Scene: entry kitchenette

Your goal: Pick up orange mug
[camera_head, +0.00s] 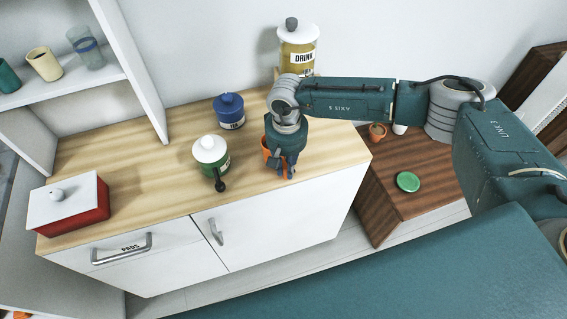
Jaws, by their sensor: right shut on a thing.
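The orange mug (267,152) stands on the light wood counter (130,165), right of the green jar. My right gripper (284,170) reaches down over it from above and is shut on it. The gripper's dark body hides much of the mug, and I cannot tell whether the mug is lifted off the counter. My left gripper is not in view.
A green jar with a white lid (211,155) stands close left of the mug. A blue jar (230,111) and a drink dispenser (297,47) are behind. A red box (70,203) sits at the left. A lower brown cabinet (390,195) holds a green disc (408,181) and small pot (377,131).

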